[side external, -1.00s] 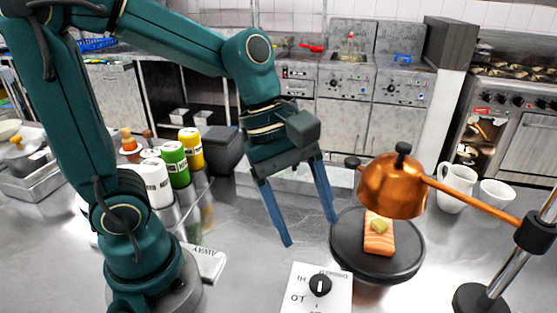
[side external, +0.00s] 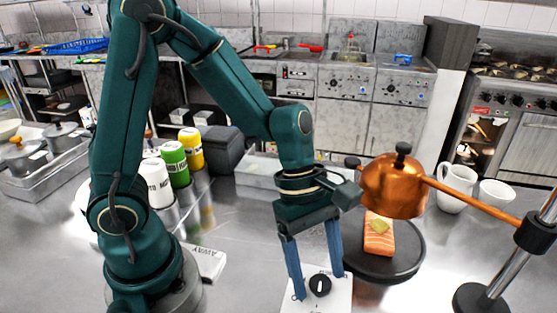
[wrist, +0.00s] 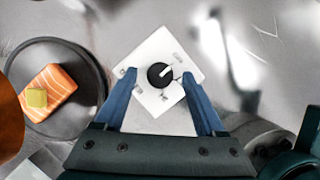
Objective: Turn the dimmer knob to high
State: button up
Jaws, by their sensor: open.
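The black dimmer knob (side external: 319,285) with a white pointer line sits on a white plate (side external: 340,303) on the steel counter. In the wrist view the knob (wrist: 160,75) lies between and just beyond the blue fingertips, with its white line pointing up and to the right. The plate (wrist: 150,50) bears small markings too blurred to read. My gripper (side external: 321,287) is open, pointing down over the plate, with one finger on each side of the knob. In the wrist view my gripper (wrist: 172,72) holds nothing. I cannot tell whether a finger touches the knob.
A dark round plate (side external: 410,262) with salmon (side external: 378,240) stands right of my gripper. A copper heat lamp (side external: 392,188) hangs above it on a stand (side external: 485,298). White mugs (side external: 457,185) stand behind. Several bottles (side external: 174,165) stand left, beside my arm.

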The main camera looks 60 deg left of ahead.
grip_shut()
jog(key=m, duration=0.2)
jog(key=m+g, duration=0.2)
jog(key=m, duration=0.1)
jog(key=shift+w+d+m, duration=0.1)
jog(key=shift+w+m, duration=0.15)
jog(key=shift+m, duration=0.05)
jog(key=m+g+y, duration=0.1)
jog(key=m, duration=0.2)
jog(key=m+g+y, duration=0.1)
jog(key=m, duration=0.2)
jog(key=shift+w+d, duration=0.15)
jog(key=shift+d, duration=0.05)
jog(key=m, duration=0.2)
jog(key=m+y, duration=0.1)
jog(key=m, duration=0.1)
jog(key=m+y, duration=0.1)
jog(key=m, duration=0.1)
jog(key=shift+d+m+g, duration=0.25)
jog(key=shift+m+g, duration=0.05)
jog(key=m+y, duration=0.1)
jog(key=m, duration=0.1)
jog(key=m+y, duration=0.1)
jog(key=m, duration=0.2)
jog(key=shift+d+m+y, duration=0.15)
jog(key=shift+m+y, duration=0.15)
